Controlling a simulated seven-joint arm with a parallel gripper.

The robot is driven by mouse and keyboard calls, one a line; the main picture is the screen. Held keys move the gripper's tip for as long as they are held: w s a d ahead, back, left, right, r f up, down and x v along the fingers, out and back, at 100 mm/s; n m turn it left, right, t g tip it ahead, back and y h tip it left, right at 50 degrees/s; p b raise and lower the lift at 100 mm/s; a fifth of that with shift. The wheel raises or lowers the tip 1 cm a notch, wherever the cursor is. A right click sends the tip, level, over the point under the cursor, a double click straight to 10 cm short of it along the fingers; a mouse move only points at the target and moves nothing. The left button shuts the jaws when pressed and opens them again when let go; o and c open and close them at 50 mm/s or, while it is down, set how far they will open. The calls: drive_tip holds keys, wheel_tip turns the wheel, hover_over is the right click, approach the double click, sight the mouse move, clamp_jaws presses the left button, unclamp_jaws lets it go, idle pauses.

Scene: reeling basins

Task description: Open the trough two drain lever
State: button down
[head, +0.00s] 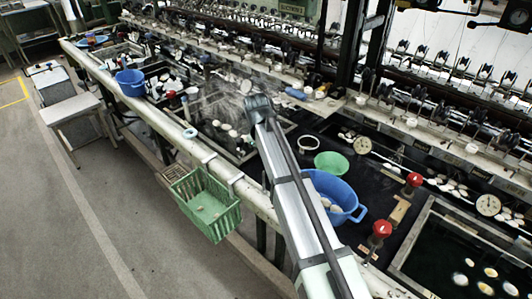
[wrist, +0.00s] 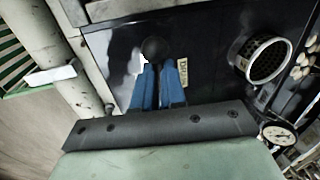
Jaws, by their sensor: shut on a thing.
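In the wrist view, the drain lever (wrist: 153,48) shows as a round dark knob on the black trough front, just past my fingertips. A small pale plate (wrist: 183,73) marked DRAIN sits to the right of it. My gripper (wrist: 158,78) has its blue fingers shut on the lever, with the knob showing beyond them. The lever's shaft is hidden between the fingers. In the head view, the end of my arm (head: 258,105) reaches over the bench at the trough edge. It hides the lever and my fingers there.
A green crate (head: 206,208) hangs on the pale front rail. A blue tub (head: 338,196), a green bowl (head: 331,163) and red valve knobs (head: 382,228) stand right of my arm. The wrist view shows a perforated strainer (wrist: 262,62) and a dial gauge (wrist: 279,136) on the right.

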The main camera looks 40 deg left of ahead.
drive_tip(key=shift+a, duration=0.3)
drive_tip(key=c, duration=1.2)
unclamp_jaws()
drive_tip(key=shift+d, duration=0.1)
drive_tip(key=shift+r, duration=0.15)
drive_tip(key=s+r, duration=0.1)
drive_tip(key=r, duration=0.8)
drive_tip(key=s+r, duration=0.1)
drive_tip(key=r, duration=0.3)
drive_tip(key=shift+s+r, duration=0.15)
drive_tip(key=shift+s, duration=0.2)
